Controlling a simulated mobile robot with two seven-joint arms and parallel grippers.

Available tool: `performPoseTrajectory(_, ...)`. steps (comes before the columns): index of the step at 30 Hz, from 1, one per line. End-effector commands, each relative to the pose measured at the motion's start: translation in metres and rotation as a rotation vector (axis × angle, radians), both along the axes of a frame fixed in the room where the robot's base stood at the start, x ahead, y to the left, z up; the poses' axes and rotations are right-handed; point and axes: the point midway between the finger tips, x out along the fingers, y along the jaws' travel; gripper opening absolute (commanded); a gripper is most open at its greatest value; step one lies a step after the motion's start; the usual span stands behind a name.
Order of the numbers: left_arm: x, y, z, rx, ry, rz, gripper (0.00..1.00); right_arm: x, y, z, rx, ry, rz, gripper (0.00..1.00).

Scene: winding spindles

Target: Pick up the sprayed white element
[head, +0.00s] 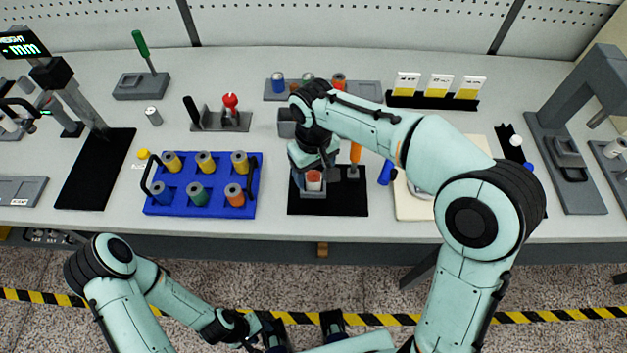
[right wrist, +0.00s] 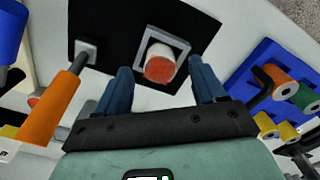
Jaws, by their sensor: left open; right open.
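The white element (head: 313,182) has a reddish-orange top and stands in a square grey holder on a black mat (head: 350,203). In the right wrist view the white element (right wrist: 160,68) shows its orange end face, with the square holder (right wrist: 182,44) around its far end. My right gripper (right wrist: 162,84) is open, with one blue finger on each side of the element and gaps showing. In the head view my right wrist covers the area just behind the element. My left gripper (head: 303,333) is open and empty, low in front of the table.
A blue tray (head: 207,211) with several coloured spools stands left of the mat. An orange-handled tool (head: 355,153) stands upright close to the right of my right gripper. A blue cylinder (head: 386,172) and a cream board (head: 408,207) lie further right.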

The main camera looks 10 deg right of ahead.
Motion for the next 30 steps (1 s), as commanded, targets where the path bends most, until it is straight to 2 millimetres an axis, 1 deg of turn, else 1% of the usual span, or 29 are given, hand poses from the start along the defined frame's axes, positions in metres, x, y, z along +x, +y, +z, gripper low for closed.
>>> performPoseTrajectory(1, -0.001, 0.000, -0.002, 0.000, 0.000, 0.000, 0.48, 0.000, 0.000, -0.009, -0.001, 0.003, 0.000, 0.69)
performPoseTrajectory(4, -0.001, 0.000, -0.003, 0.000, 0.001, 0.000, 0.48, 0.000, 0.000, -0.019, 0.000, 0.001, 0.001, 0.69)
performPoseTrajectory(7, -0.001, 0.000, -0.003, 0.000, 0.001, 0.000, 0.48, 0.000, 0.000, -0.022, 0.000, 0.000, 0.000, 0.69)
performPoseTrajectory(12, -0.001, 0.000, -0.003, 0.000, 0.001, 0.000, 0.48, 0.000, 0.000, -0.021, 0.000, -0.001, 0.000, 0.69)
performPoseTrajectory(13, -0.001, 0.000, -0.003, 0.000, 0.001, 0.000, 0.48, 0.000, 0.000, -0.021, 0.000, -0.001, 0.000, 0.63)
performPoseTrajectory(14, -0.001, 0.000, -0.003, 0.000, 0.001, 0.000, 0.48, 0.000, 0.000, -0.021, 0.000, -0.001, 0.000, 0.53)
performPoseTrajectory(15, -0.001, 0.000, -0.003, 0.000, 0.001, 0.000, 0.48, 0.000, 0.000, -0.021, 0.000, -0.001, 0.000, 0.40)
performPoseTrajectory(17, -0.001, 0.000, -0.003, 0.000, 0.001, 0.000, 0.48, 0.000, 0.000, -0.021, 0.000, -0.001, 0.000, 0.21)
performPoseTrajectory(18, -0.001, 0.000, -0.003, 0.000, 0.001, 0.000, 0.48, 0.000, 0.000, -0.021, 0.000, -0.001, 0.000, 0.08)
performPoseTrajectory(26, -0.001, 0.000, -0.003, 0.000, 0.001, 0.000, 0.48, 0.000, 0.000, -0.021, 0.001, -0.002, 0.000, 0.08)
performPoseTrajectory(30, -0.001, 0.000, -0.002, 0.000, 0.001, 0.000, 0.48, 0.001, 0.000, -0.016, 0.001, -0.003, 0.000, 0.08)
